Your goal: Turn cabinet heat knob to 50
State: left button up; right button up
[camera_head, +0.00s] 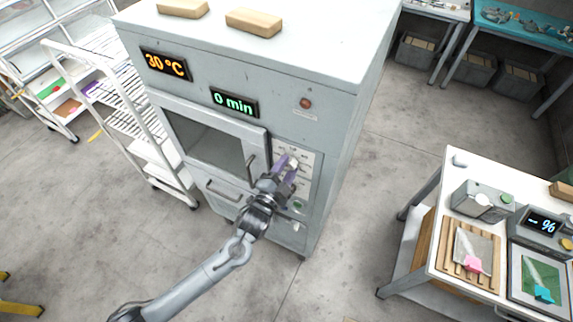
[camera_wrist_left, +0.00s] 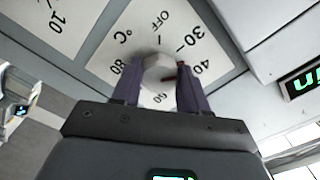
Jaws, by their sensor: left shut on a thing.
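The grey cabinet (camera_head: 330,60) has a control panel on its front, and its display (camera_head: 166,64) reads 30 °C. My left gripper (camera_head: 287,168) is at that panel with its purple fingers on either side of the heat knob. In the left wrist view the fingers (camera_wrist_left: 158,85) are shut on the white heat knob (camera_wrist_left: 158,68). The dial (camera_wrist_left: 135,32) shows OFF, 30, 40, 60 and 80. A red mark on the knob lies on its right side, by the right finger and near the 40. The place of 50 is hidden by that finger. My right gripper is not in view.
A second display (camera_head: 234,102) reads 0 min. A green button (camera_head: 298,205) sits below the knob panel. Wooden blocks (camera_head: 254,22) lie on the cabinet top. A white rack (camera_head: 130,125) stands left, a work table (camera_head: 455,185) right. Floor between cabinet and table is clear.

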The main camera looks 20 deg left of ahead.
pick_arm(q)
jog(key=m+p, duration=0.3)
jog(key=m, duration=0.3)
jog(key=shift+r, duration=0.15)
jog(key=m+p, duration=0.2)
jog(key=m, duration=0.3)
jog(key=shift+p, duration=0.3)
jog(key=shift+m, duration=0.4)
jog(key=o, duration=1.1)
jog(key=shift+c, duration=0.2)
jog(key=s+b, duration=0.1)
jog(key=s, duration=0.9)
jog(key=shift+s+a+b, duration=0.35)
jog(key=shift+a+b, duration=0.05)
jog(key=shift+a, duration=0.05)
